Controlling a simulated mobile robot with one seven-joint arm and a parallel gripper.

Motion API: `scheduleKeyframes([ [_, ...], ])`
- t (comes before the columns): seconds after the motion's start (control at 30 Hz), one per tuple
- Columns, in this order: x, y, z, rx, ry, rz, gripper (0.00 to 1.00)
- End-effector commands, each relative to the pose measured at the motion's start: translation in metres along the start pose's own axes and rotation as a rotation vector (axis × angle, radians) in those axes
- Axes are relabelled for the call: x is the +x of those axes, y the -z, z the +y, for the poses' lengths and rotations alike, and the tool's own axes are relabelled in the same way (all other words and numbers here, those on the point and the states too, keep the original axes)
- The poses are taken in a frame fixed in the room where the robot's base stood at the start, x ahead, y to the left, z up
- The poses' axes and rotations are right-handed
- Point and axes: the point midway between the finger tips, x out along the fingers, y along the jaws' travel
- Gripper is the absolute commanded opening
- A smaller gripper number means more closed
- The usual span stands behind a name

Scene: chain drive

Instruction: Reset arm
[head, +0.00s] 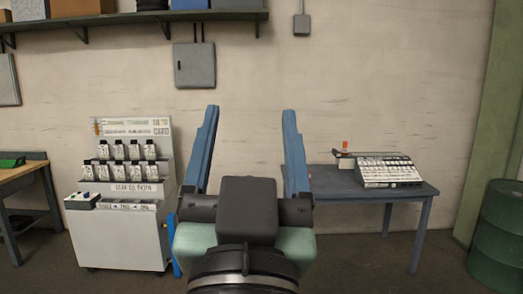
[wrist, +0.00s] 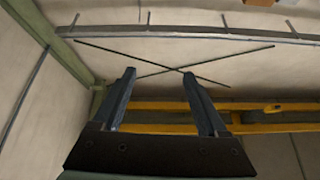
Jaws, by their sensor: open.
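My gripper (head: 248,125) stands upright in the middle of the head view. Its two blue fingers are wide apart with nothing between them. In the wrist view my gripper (wrist: 161,80) is also open and empty, pointing up at the high wall and ceiling beams. It touches nothing in either view. Its body and my wrist cover part of the floor and the left end of the blue table (head: 411,195).
A white display cart (head: 118,240) with several small bottles stands at left. The blue table at right bears a slanted white panel (head: 388,171). A green drum (head: 497,230) stands far right, a wooden bench (head: 20,176) far left. A shelf (head: 140,17) runs above. A yellow beam (wrist: 260,106) is overhead.

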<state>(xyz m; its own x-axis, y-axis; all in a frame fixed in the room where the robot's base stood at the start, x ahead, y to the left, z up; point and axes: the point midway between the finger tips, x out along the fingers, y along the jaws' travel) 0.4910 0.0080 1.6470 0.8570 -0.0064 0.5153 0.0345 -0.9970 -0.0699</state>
Motion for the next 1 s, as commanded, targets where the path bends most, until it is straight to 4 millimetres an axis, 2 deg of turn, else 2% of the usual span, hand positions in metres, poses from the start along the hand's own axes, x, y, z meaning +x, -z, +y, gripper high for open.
scheduleKeyframes([
  [0.03,-0.001,0.030,0.002,-0.027,0.004,0.092,0.76],
  [0.1,-0.004,0.059,0.003,-0.060,0.006,0.185,0.76],
  [0.2,-0.008,0.081,0.004,-0.085,0.006,0.257,0.76],
  [0.27,-0.010,0.086,0.004,-0.091,0.006,0.274,0.76],
  [0.57,-0.009,0.086,0.004,-0.091,0.006,0.272,0.76],
  [0.67,-0.016,0.074,0.004,-0.090,0.007,0.271,0.76],
  [0.9,-0.041,0.033,0.007,-0.084,0.012,0.270,0.76],
  [1.0,-0.044,0.026,0.007,-0.082,0.014,0.270,0.76],
])
